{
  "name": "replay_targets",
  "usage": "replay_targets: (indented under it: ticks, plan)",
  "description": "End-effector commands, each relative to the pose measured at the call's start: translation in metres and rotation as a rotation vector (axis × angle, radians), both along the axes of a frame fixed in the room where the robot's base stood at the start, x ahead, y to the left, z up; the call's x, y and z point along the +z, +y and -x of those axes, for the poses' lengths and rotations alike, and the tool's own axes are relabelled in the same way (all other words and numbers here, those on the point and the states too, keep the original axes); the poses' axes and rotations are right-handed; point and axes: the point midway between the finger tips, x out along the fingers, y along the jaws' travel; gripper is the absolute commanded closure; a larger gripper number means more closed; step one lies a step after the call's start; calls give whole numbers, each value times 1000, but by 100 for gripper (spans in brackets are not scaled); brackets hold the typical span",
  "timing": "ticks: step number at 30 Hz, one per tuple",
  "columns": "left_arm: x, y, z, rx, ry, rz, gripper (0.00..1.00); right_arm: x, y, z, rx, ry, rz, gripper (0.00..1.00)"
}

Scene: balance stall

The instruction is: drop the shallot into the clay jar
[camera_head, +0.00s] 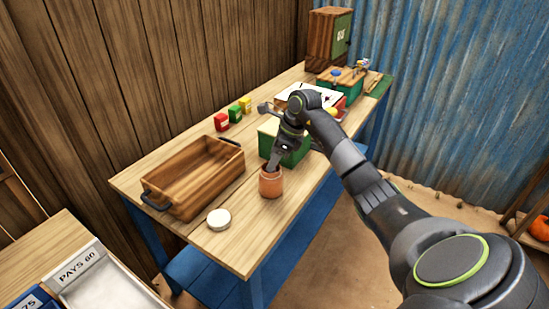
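The clay jar (270,184) is a small orange-brown pot standing upright near the front of the wooden table. My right gripper (273,165) points down at the jar's mouth, with its fingertips at or just inside the rim. The fingers are small and seen edge-on, so I cannot tell whether they are open or shut. I cannot make out the shallot; it may be hidden by the gripper or the jar. My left gripper is not in view.
A round whitish disc (219,219) lies left of the jar. A wooden tray (177,198) with dark handles stands farther left. A green box (298,153) is just behind the jar. Red, green and yellow small boxes (235,113) line the back edge.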

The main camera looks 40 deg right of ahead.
Motion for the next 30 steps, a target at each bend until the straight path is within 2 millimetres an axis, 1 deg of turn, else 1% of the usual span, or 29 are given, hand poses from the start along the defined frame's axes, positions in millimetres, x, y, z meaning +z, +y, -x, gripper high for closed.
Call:
replay_targets:
  ticks: [1, 3, 11, 14, 17, 20, 30]
  plan:
    - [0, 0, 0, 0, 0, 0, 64, 0, 0, 0, 0, 0, 0, 51]
    - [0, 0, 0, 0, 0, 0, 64, 0, 0, 0, 0, 0, 0, 44]
    - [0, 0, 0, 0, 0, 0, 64, 1, 0, 0, 0, 0, 0, 44]
    - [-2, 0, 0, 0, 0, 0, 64, 6, -2, 1, -1, -2, 1, 44]
    - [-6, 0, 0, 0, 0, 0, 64, 18, -7, 4, -1, -4, 3, 44]
    - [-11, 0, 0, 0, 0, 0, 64, 37, -13, 10, -2, -5, 5, 44]
    - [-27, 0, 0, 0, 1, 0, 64, 114, -35, 33, -2, -5, 3, 44]
